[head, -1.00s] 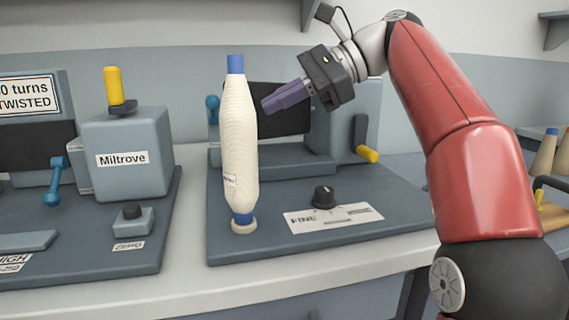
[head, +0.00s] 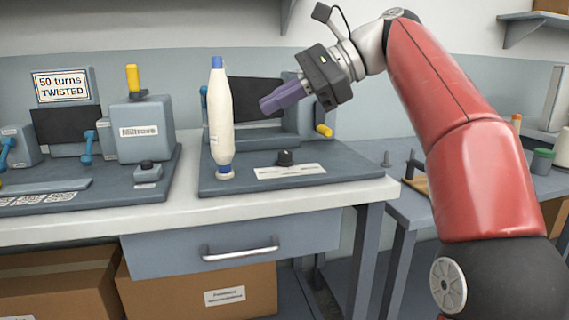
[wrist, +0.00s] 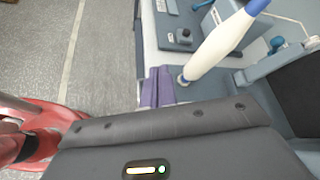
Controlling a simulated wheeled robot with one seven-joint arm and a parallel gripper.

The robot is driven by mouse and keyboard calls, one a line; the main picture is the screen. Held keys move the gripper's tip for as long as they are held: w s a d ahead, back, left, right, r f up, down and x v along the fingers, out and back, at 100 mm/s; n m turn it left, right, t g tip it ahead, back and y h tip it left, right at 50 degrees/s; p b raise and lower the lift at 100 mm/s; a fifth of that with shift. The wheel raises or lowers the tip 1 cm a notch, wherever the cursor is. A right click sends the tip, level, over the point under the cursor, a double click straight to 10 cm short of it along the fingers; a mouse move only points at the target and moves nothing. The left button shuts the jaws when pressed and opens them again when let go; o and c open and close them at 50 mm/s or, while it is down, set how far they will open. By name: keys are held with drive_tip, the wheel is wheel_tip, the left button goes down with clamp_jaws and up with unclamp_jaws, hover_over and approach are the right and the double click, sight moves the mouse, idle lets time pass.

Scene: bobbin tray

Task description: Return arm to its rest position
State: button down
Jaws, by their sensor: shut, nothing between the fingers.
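My gripper (head: 281,98) has purple fingers, shut with nothing between them, and is held in the air in front of the right machine, pointing left and slightly down. In the wrist view its fingers (wrist: 157,88) lie together. A cream bobbin (head: 221,120) with blue ends stands upright on a small peg on the machine's grey base plate (head: 350,172). In the head view the fingertips appear right of the bobbin, apart from it. The bobbin also shows in the wrist view (wrist: 222,46), beyond the fingers.
A machine labelled Miltrove (head: 140,131) stands to the left on the same bench (head: 380,190). The bench has a drawer (head: 235,245), with cardboard boxes (head: 200,290) below. A second table (head: 470,195) stands at right. Open floor (wrist: 95,50) shows in the wrist view.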

drive_tip(key=s+d+f+n+t+h, duration=0.2)
drive_tip(key=s+d+f+n+h, duration=0.2)
drive_tip(key=f, duration=0.8)
drive_tip(key=s+d+f+n+t+h, duration=0.1)
drive_tip(key=s+d+f+n+h, duration=0.3)
drive_tip(key=s+f, duration=0.5)
drive_tip(key=s+d+f+n+t+h, duration=0.2)
drive_tip(key=s+d+f+n+h, duration=0.2)
drive_tip(key=f, duration=1.1)
drive_tip(key=s+d, duration=0.2)
drive_tip(key=d, duration=0.2)
drive_tip(key=shift+s+t, duration=0.3)
